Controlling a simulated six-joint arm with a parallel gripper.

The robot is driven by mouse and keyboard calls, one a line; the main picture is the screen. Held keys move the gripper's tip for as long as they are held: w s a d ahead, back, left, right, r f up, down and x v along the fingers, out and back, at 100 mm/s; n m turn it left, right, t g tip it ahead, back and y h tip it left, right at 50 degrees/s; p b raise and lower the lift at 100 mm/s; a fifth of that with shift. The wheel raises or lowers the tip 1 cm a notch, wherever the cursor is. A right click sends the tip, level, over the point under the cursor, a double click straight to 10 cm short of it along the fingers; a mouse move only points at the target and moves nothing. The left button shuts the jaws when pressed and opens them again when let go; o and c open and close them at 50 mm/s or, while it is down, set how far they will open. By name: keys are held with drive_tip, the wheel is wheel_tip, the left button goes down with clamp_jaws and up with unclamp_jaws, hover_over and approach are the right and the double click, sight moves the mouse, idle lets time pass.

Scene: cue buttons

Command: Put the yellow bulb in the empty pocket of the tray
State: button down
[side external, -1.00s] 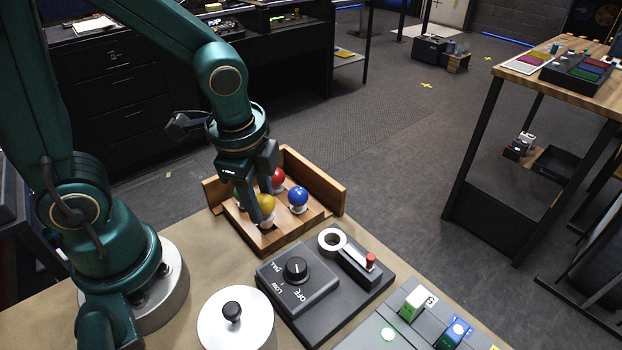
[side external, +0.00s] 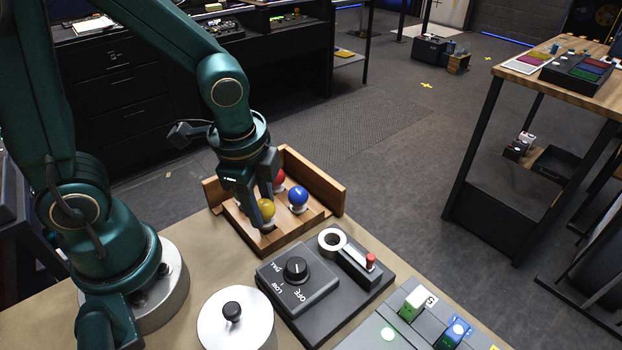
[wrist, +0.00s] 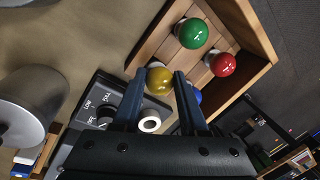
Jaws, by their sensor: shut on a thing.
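The yellow bulb (side external: 267,209) is at the near corner of the wooden tray (side external: 322,180), upright, with its pale base at or just above the tray floor. I cannot tell whether it is fully seated. My gripper (side external: 261,208) points down over the tray and is shut on the yellow bulb. In the wrist view the yellow bulb (wrist: 158,77) lies between the two fingertips. The red bulb (side external: 278,178) and blue bulb (side external: 298,196) stand in other pockets. The green bulb (wrist: 193,33) shows in the wrist view. The pocket under the yellow bulb is hidden.
A dark box with a dial (side external: 296,268) and a lever panel with a white ring (side external: 332,240) stand close in front of the tray. A white round lid with a black knob (side external: 232,311) and a grey button panel (side external: 412,325) are nearer. The tray has raised back walls.

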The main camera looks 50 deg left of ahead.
sight(260, 202)
drive_tip(key=shift+f, duration=0.55)
idle(0.4)
drive_tip(key=shift+c, duration=1)
unclamp_jaws()
drive_tip(key=shift+r, duration=0.1)
drive_tip(key=shift+r, duration=3.4)
